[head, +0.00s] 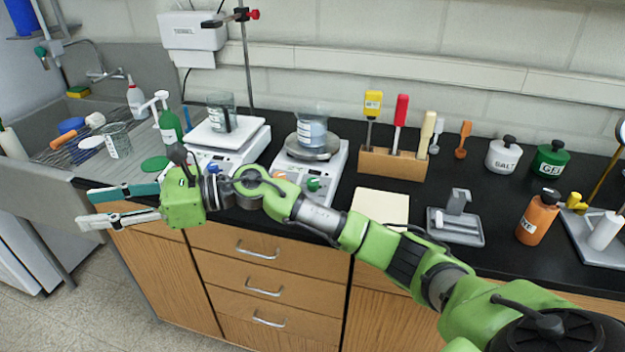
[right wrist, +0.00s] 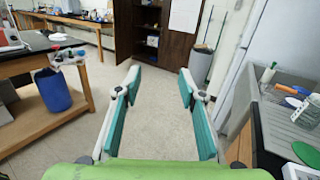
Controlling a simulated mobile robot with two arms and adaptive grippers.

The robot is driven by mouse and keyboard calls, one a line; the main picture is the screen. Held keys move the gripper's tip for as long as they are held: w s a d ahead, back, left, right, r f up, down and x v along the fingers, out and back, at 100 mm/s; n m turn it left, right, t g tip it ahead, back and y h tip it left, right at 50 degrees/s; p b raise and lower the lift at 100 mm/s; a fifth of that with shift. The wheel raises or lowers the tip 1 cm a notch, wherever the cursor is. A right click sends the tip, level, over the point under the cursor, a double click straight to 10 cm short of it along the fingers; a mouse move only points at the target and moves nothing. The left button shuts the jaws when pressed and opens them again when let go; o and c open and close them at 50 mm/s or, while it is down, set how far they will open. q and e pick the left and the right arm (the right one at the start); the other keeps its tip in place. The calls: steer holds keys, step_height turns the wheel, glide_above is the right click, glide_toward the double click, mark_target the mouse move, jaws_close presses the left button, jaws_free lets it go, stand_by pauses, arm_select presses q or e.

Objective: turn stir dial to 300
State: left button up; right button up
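A white stirring hotplate (head: 336,160) stands on the black bench, with a beaker of bluish liquid (head: 312,130) on its round plate. Its sloped front carries a green knob (head: 313,184), with another small knob to its left partly behind my arm. I cannot read the labels, the display or the dial setting. My right gripper (head: 87,208) is open and empty, left of the hotplate in front of the sink edge. Its two teal-padded fingers stand apart in the right wrist view (right wrist: 160,82), with only floor between them. My left gripper is not in view.
A second white device with a beaker (head: 220,112) stands left of the hotplate, close behind my right forearm. A green bottle (head: 170,127) stands beside it. A wooden tool rack (head: 392,163) and a cream pad (head: 381,206) lie to the right. Drawers are below.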

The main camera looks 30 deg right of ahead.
steer(key=w+d+f+n+g+h, duration=0.2)
steer(key=d+f+n+h, duration=0.2)
steer(key=d+n+h, duration=0.15)
steer(key=n+g+h, duration=0.3)
steer(key=h, duration=0.9)
glide_toward(313, 180)
steer(key=f+p, duration=0.1)
steer(key=f, duration=0.8)
steer(key=shift+w+f+p, duration=0.2)
steer(key=shift+f+p, duration=0.15)
steer(key=shift+p, duration=0.05)
jaws_close()
